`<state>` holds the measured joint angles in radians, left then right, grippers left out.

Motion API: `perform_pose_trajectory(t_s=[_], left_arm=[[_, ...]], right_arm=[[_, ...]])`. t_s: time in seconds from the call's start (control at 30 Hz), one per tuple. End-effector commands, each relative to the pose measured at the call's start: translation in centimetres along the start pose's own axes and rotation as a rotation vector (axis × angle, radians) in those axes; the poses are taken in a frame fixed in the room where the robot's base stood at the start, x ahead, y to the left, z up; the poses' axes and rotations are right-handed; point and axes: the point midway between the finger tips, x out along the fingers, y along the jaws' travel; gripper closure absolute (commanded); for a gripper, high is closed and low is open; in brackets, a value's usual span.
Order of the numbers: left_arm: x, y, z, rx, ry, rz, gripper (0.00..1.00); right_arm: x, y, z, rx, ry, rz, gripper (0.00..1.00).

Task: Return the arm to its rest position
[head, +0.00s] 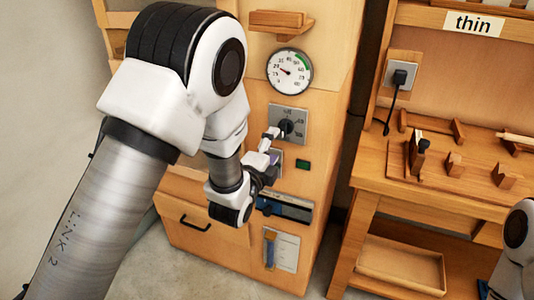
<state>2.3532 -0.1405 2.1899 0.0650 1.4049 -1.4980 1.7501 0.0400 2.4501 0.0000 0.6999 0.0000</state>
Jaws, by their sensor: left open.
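My left arm (95,215) comes in from the lower left and reaches across the front of a wooden cabinet (330,100). My left gripper (271,150) is open, just below and left of a dark knob (287,127) on a grey plate. One fingertip overlaps the plate's lower left in the picture; I cannot tell whether it touches. I see nothing held in the gripper. Part of my right arm (516,228) shows at the lower right edge; its gripper is out of view.
A round gauge (289,72) and a small shelf (281,22) are above the knob. A green button (303,165) and a dark slot panel (286,208) are below it. A wooden bench (390,186) with small fixtures stands right. Grey floor (185,265) lies lower left.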

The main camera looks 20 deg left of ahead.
Motion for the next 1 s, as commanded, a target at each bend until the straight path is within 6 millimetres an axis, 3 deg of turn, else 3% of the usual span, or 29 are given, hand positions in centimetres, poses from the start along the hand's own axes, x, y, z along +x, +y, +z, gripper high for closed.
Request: perform_pose_trajectory(t_s=[0.1, 0.23, 0.73, 0.87, 0.97, 1.0], left_arm=[[-2.5, 0.0, 0.0, 0.001, 0.0, 0.002, 0.29], [-3.9, 0.0, 0.0, 0.001, -0.001, 0.002, 0.29], [-4.2, 0.4, 0.0, -0.001, -0.001, 0.017, 0.29], [-5.7, 4.7, 0.9, -0.026, -0.022, 0.156, 0.29], [-9.7, 11.2, 2.2, -0.08, -0.058, 0.379, 0.29], [-11.9, 14.1, 2.6, -0.144, -0.086, 0.492, 0.29]], right_arm=[[0.0, 0.0, 0.0, 0.0, 0.0, 0.0, 1.0], [0.0, 0.0, 0.0, 0.0, 0.0, 0.0, 1.0], [-0.5, 0.0, 0.0, 0.0, 0.0, 0.0, 1.0], [-3.3, 0.0, 0.0, 0.0, 0.0, 0.0, 1.0], [-6.0, 0.0, 0.0, 0.0, 0.001, 0.0, 1.0], [-6.9, -0.1, 0.0, 0.0, 0.001, 0.0, 1.0]])
